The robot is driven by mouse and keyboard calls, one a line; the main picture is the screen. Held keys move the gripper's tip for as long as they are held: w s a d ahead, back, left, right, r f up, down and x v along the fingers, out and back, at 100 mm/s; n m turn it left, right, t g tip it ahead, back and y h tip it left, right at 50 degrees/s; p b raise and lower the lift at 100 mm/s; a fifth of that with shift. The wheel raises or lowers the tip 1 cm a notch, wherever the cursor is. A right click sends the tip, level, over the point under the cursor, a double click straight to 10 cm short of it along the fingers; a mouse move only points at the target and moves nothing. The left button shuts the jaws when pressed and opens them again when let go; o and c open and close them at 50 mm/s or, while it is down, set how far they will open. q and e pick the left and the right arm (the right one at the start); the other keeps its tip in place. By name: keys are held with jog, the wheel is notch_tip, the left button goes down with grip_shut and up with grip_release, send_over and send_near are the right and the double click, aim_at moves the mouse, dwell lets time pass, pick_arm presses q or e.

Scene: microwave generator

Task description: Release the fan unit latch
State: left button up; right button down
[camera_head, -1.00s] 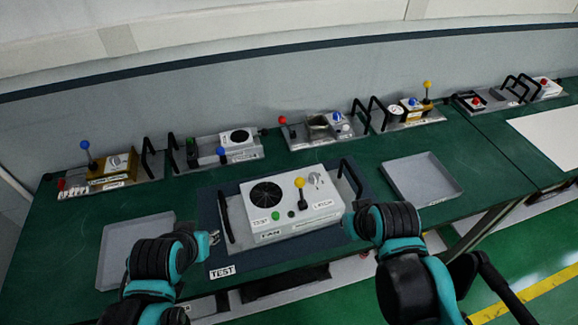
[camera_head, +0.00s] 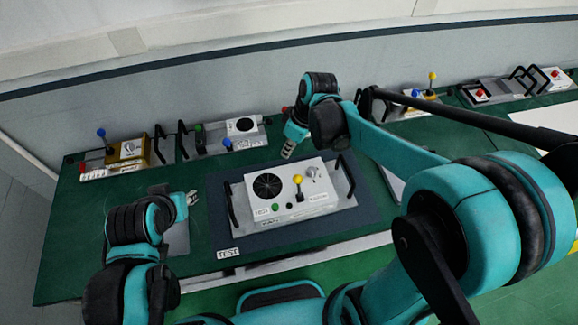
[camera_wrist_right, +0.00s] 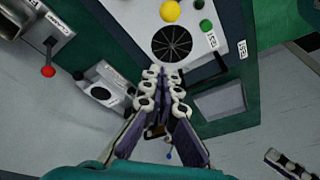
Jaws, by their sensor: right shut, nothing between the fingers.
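The fan unit (camera_head: 262,211) is a white box on a grey base on the dark mat. It has a round black fan grille (camera_head: 267,186), a yellow-knobbed lever (camera_head: 298,180), a green button (camera_head: 275,207) and a silver knob (camera_head: 311,172). I cannot tell for sure which part is the latch. My right gripper (camera_head: 287,153) is shut and empty above the unit's far edge. In the right wrist view its fingers (camera_wrist_right: 163,84) point toward the grille (camera_wrist_right: 172,42), apart from it. My left gripper (camera_head: 193,198) hangs left of the unit; its jaws are too small to judge.
Black handles (camera_head: 231,206) stand at both ends of the unit. Several other modules, such as one with a blue-knobbed lever (camera_head: 127,150), line the back of the green table. A grey tray (camera_head: 176,238) lies at the left, partly behind my left arm. My right arm crosses the right side.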

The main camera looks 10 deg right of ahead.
aim_at(299, 186)
jog(key=b+x, duration=0.1)
jog(key=x, duration=0.8)
jog(key=shift+w+f+b, duration=0.15)
jog(key=shift+f+b, duration=0.25)
jog(key=shift+s+d, duration=1.05)
jog(key=shift+d, duration=0.1)
jog(key=shift+s+d+r, duration=0.1)
jog(key=shift+s+d, duration=0.1)
jog(key=shift+s, duration=0.05)
jog(key=shift+d, duration=0.1)
